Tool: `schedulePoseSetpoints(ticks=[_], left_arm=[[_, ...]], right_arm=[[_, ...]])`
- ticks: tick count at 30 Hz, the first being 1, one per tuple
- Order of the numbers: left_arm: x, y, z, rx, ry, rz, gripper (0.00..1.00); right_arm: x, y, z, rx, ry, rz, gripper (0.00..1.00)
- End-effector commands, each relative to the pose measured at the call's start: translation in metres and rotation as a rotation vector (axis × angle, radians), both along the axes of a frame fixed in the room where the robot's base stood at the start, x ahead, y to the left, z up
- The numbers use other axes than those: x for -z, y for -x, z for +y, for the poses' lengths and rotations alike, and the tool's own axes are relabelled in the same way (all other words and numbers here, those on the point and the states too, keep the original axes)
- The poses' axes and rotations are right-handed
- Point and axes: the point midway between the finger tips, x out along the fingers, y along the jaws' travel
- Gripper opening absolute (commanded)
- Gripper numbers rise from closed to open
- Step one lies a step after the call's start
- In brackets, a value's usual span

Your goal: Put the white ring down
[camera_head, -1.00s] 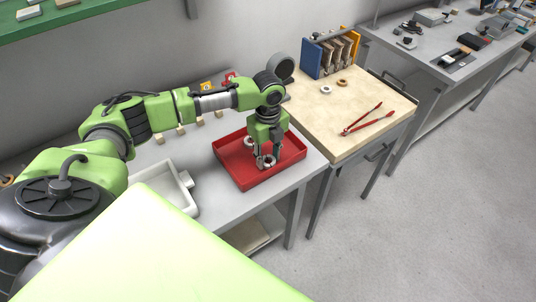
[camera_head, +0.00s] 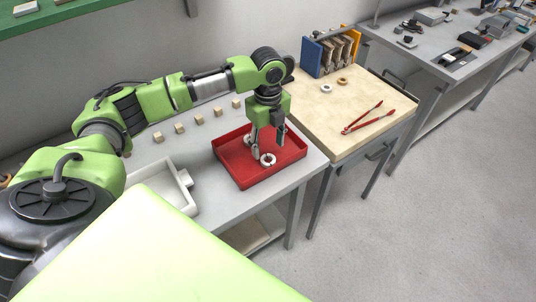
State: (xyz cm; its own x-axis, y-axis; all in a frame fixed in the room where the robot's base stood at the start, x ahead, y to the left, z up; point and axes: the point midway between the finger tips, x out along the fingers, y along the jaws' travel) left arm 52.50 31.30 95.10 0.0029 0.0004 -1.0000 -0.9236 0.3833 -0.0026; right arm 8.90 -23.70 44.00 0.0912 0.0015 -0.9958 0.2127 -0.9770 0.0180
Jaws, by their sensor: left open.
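The white ring (camera_head: 268,160) lies flat on the floor of the red tray (camera_head: 287,163), near its front middle. My left gripper (camera_head: 267,146) is open and points down just above and behind the ring, apart from it and empty. Another pale ring (camera_head: 248,141) is partly hidden behind a finger at the tray's left side. My right gripper is not in view.
A white open tray (camera_head: 178,208) stands left of the red tray. Several small wooden blocks (camera_head: 199,119) line the back of the grey table. On the wooden table at right lie another white ring (camera_head: 326,88), a brass-coloured ring (camera_head: 342,81) and red tongs (camera_head: 362,119).

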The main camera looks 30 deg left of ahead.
Motion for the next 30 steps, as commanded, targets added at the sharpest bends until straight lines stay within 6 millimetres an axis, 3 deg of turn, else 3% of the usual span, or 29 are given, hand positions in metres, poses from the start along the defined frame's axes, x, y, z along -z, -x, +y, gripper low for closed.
schedulePoseSetpoints(ticks=[6, 12, 30], left_arm=[[-0.044, -0.001, 0.000, 0.000, 0.001, -0.003, 0.49], [-0.066, 0.000, 0.000, 0.000, 0.002, 0.001, 0.49], [-0.070, 0.000, -0.001, 0.000, 0.001, 0.002, 0.49]], right_arm=[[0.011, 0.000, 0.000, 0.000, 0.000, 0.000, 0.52], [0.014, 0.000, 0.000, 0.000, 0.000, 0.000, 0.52], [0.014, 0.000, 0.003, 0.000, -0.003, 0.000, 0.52]])
